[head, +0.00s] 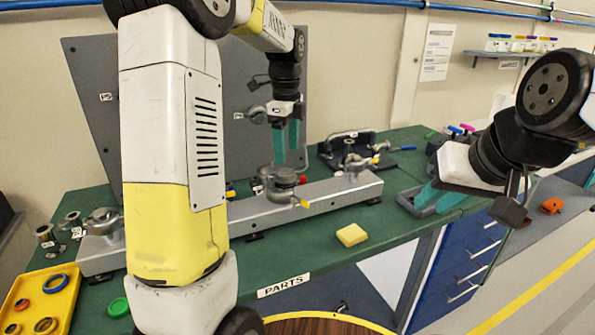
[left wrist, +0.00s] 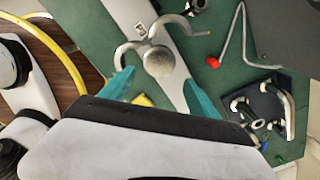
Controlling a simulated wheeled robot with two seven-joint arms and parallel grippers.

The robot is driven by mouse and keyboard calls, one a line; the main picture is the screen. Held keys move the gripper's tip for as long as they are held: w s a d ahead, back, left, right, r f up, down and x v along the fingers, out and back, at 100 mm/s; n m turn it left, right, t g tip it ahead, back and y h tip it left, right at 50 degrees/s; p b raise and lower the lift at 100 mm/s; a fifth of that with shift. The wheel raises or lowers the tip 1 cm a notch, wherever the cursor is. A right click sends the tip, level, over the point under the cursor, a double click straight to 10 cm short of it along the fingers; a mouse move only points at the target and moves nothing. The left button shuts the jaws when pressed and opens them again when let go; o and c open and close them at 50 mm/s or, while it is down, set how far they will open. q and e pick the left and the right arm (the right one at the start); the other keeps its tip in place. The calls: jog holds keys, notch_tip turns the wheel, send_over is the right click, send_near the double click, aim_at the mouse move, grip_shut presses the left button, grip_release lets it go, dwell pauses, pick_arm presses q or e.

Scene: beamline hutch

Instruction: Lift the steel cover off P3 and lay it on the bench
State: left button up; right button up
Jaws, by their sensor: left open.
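A grey rail (head: 330,194) on the green bench (head: 310,235) carries several steel fittings. A round steel cover (head: 284,179) sits on the middle fitting; its small label is too blurred to read as P3. My left gripper (head: 287,145) points down, open and empty, just above this cover. In the left wrist view the round steel top (left wrist: 158,62) shows beyond and between the teal fingers (left wrist: 160,92), apart from both. Another round steel fitting (head: 103,220) stands at the rail's left end. My right gripper (head: 428,194) hangs over the bench's right part; its finger gap is hidden.
A yellow block (head: 351,235) lies in front of the rail. A dark fixture plate (head: 365,150) with metal handles stands behind it. A yellow tray (head: 40,300) holds rings at left. A grey panel (head: 160,110) rises behind.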

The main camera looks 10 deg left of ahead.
aim_at(285, 171)
pick_arm(q)
jog(key=f, duration=0.6)
jog(key=shift+a, duration=0.3)
jog(key=c, duration=1.2)
